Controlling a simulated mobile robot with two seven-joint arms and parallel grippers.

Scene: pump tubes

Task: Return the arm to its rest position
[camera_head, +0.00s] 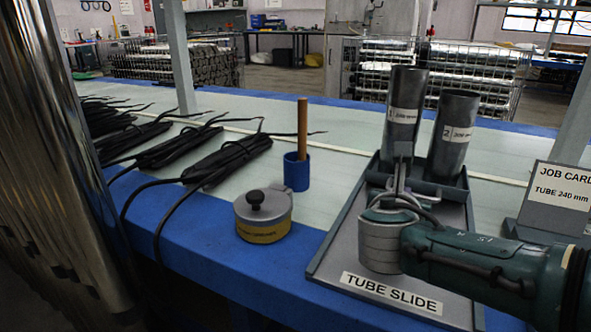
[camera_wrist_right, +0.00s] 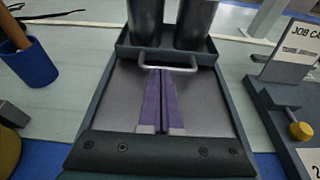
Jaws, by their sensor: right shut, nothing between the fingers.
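My right gripper (camera_head: 400,182) hangs over the grey tube slide (camera_head: 340,238), with its arm coming in from the right. In the right wrist view its purple fingers (camera_wrist_right: 161,72) are shut together and empty. The fingertips appear just short of the slide's pale metal handle (camera_wrist_right: 167,56); I cannot tell whether they touch it. Two dark grey tubes, tube 1 (camera_head: 407,88) and tube 2 (camera_head: 456,130), stand upright in the holder at the slide's far end. Their lower parts also show in the wrist view. My left gripper is not in view.
A job card (camera_head: 560,187) stands at the right. A blue cup (camera_head: 297,172) with a wooden stick and a lidded round tin (camera_head: 264,222) stand left of the slide. Black bundles (camera_head: 230,158) lie at the left. Pale bench surface (camera_head: 340,140) is clear behind the cup.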

